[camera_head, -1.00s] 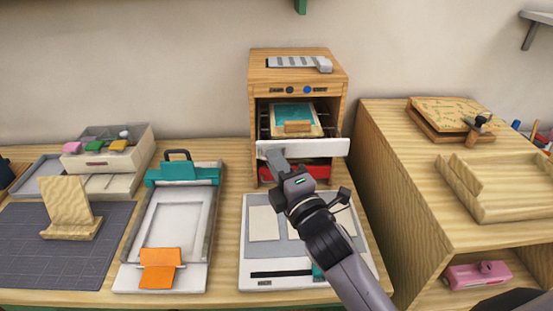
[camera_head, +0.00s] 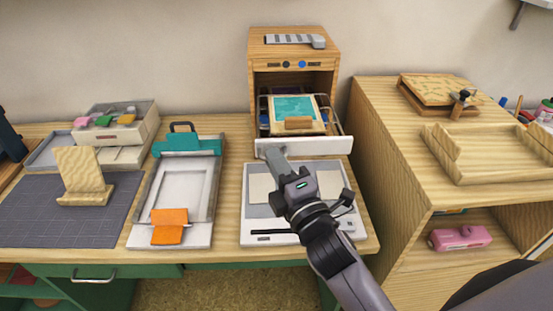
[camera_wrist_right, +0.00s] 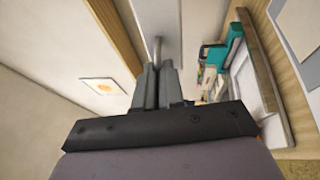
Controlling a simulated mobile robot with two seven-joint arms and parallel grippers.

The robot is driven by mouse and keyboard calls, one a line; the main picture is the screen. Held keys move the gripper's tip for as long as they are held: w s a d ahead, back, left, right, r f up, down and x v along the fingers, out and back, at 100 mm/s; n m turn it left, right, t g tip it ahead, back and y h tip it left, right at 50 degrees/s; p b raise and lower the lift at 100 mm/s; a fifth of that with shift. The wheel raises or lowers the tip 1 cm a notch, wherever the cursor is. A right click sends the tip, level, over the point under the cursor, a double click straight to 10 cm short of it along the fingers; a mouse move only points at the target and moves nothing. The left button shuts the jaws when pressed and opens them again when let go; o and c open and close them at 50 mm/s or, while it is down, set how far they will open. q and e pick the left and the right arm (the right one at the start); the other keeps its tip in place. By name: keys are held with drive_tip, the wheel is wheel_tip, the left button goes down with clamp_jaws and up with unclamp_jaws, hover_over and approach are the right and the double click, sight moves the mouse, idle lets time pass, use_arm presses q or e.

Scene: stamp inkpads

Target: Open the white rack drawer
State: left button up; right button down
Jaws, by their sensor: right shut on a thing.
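The white rack drawer (camera_head: 325,146) has a white front and wire sides, and it sticks out of the wooden cabinet (camera_head: 258,84). On its rack lies a framed teal piece (camera_head: 292,107) with a small wooden block (camera_head: 298,123) at its front. My right gripper (camera_head: 273,152) is at the left part of the drawer front. In the right wrist view the right gripper (camera_wrist_right: 158,68) is shut on the drawer's handle (camera_wrist_right: 157,48), against the white front (camera_wrist_right: 158,16). My left gripper is not in view.
A white board with panels (camera_head: 250,228) lies below the drawer. A press frame with a teal clamp (camera_head: 188,145) stands to the left, beside a dark mat (camera_head: 30,220). A wooden shelf unit (camera_head: 385,160) stands close on the right.

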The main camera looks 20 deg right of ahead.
drive_tip(key=c, duration=1.3)
unclamp_jaws()
drive_tip(key=shift+s+d+f+b, duration=0.15)
drive_tip(key=shift+s+f+b, duration=0.1)
drive_tip(key=shift+s, duration=0.95)
drive_tip(key=shift+s+d+f+b, duration=0.1)
drive_tip(key=shift+s+d+b, duration=0.1)
drive_tip(key=shift+s, duration=0.95)
drive_tip(key=shift+s+d+f+b, duration=0.1)
drive_tip(key=shift+s+f+b, duration=0.15)
drive_tip(key=shift+s, duration=0.95)
